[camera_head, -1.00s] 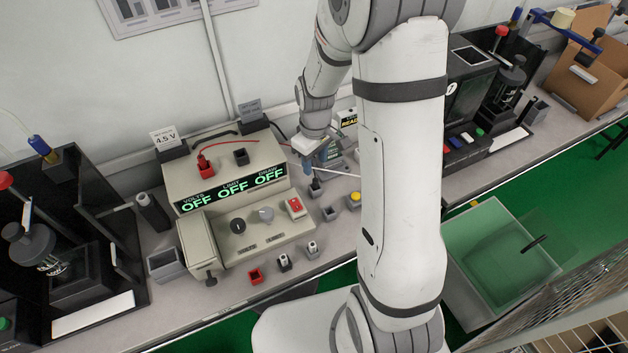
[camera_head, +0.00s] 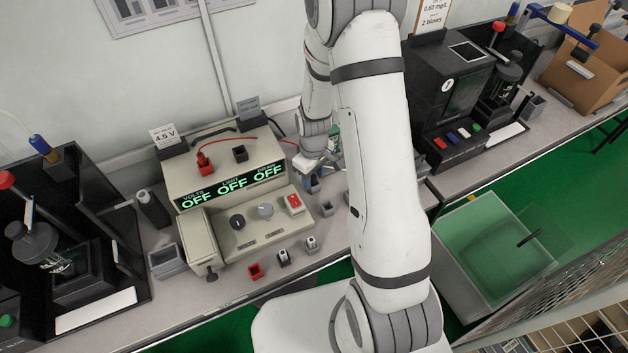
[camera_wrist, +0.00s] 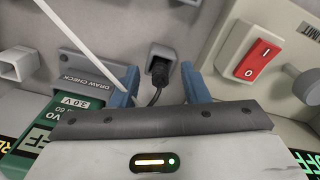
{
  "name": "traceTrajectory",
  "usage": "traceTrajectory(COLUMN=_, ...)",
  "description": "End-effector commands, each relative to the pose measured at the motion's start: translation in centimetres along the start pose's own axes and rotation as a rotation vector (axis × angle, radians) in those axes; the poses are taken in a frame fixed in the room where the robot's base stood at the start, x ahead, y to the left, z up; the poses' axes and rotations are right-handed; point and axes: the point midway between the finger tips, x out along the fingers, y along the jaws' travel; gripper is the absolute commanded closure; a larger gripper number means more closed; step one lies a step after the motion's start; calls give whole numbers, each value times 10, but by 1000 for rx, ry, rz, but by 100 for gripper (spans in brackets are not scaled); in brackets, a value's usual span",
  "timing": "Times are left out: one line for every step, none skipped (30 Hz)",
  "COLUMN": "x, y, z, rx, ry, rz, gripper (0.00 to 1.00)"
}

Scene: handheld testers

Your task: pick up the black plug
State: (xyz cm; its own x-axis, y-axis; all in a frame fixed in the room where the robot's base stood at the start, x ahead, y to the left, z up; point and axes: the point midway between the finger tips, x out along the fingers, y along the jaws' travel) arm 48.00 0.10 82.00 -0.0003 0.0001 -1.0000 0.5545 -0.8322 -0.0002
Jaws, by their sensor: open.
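The black plug (camera_wrist: 160,72) sits in a small grey holder (camera_wrist: 161,52) in the wrist view. Its dark cable runs down from it towards my gripper's body. My gripper (camera_wrist: 160,82) is open, with one blue finger to the left of the plug and one to the right. Gaps show on both sides, and nothing is held. In the head view my gripper (camera_head: 311,180) is low over the bench, right of the beige power supply (camera_head: 226,170). There the plug cannot be made out behind the fingers.
A red rocker switch (camera_wrist: 257,60) is right of the fingers. A "DRAW CHECK" block (camera_wrist: 82,88), a green box (camera_wrist: 60,112) and a thin white rod (camera_wrist: 85,45) are on the left. Small red (camera_head: 255,271) and white (camera_head: 312,244) sockets stand along the bench front.

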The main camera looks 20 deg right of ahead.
Motion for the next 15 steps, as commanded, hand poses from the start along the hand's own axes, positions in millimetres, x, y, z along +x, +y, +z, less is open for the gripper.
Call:
traceTrajectory(x=0, y=0, z=0, rx=0, ry=0, rz=0, gripper=59)
traceTrajectory(x=0, y=0, z=0, rx=0, ry=0, rz=0, gripper=61)
traceTrajectory(x=0, y=0, z=0, rx=0, ry=0, rz=0, gripper=64)
traceTrajectory(x=0, y=0, z=0, rx=0, ry=0, rz=0, gripper=67)
traceTrajectory(x=0, y=0, z=0, rx=-1, ry=0, rz=0, gripper=69)
traceTrajectory(x=0, y=0, z=0, rx=-1, ry=0, rz=0, gripper=72)
traceTrajectory(x=0, y=0, z=0, rx=-1, ry=0, rz=0, gripper=75)
traceTrajectory(x=0, y=0, z=0, rx=-1, ry=0, rz=0, gripper=77)
traceTrajectory(x=0, y=0, z=0, rx=-1, ry=0, rz=0, gripper=81)
traceTrajectory(x=0, y=0, z=0, rx=-1, ry=0, rz=0, gripper=83)
traceTrajectory(x=0, y=0, z=0, rx=-1, ry=0, rz=0, gripper=86)
traceTrajectory(x=0, y=0, z=0, rx=-1, ry=0, rz=0, gripper=89)
traceTrajectory(x=0, y=0, z=0, rx=-1, ry=0, rz=0, gripper=91)
traceTrajectory(x=0, y=0, z=0, rx=-1, ry=0, rz=0, gripper=94)
traceTrajectory(x=0, y=0, z=0, rx=-1, ry=0, rz=0, gripper=97)
